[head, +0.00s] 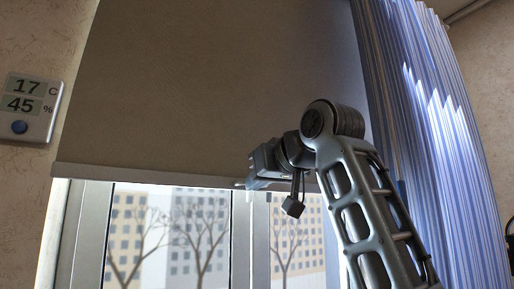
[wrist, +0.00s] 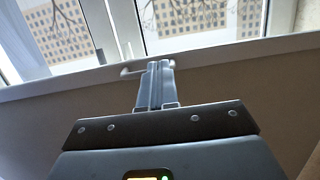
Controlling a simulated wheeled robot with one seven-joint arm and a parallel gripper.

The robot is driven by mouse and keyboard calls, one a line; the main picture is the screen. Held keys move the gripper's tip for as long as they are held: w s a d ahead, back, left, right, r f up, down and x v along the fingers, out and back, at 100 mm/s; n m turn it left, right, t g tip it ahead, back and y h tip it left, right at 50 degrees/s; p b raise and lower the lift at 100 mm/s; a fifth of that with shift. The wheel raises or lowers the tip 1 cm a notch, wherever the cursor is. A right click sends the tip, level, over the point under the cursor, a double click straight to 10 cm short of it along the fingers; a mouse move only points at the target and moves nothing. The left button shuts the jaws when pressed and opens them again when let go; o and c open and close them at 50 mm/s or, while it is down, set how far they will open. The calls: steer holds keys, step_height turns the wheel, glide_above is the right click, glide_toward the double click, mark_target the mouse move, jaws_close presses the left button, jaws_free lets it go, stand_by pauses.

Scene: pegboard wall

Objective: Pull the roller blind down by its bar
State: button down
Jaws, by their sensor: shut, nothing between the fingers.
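The roller blind (head: 220,90) is a grey-brown sheet hanging over the upper window. Its pale bar (head: 150,177) runs along its lower edge, with window glass showing below. My gripper (head: 243,184) is at the bar's height near the middle of the blind, partly hidden by my own wrist. In the wrist view, the bar (wrist: 225,53) crosses the picture, and a small pale handle (wrist: 129,70) shows on it. My gripper (wrist: 157,64) is shut and empty, its fingertips overlapping the handle in the picture. I cannot tell whether they touch it.
A blue striped curtain (head: 430,130) hangs at the right of the blind, close behind my arm. A wall display (head: 29,108) reading 17 C and 45 % is at the far left. The window frame (head: 240,240) stands behind and below the bar.

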step_height(320, 180, down, 14)
steer(key=b, duration=0.2)
steer(key=shift+a+b, duration=0.15)
steer(key=shift+b, duration=0.15)
steer(key=shift+w+r, duration=0.1)
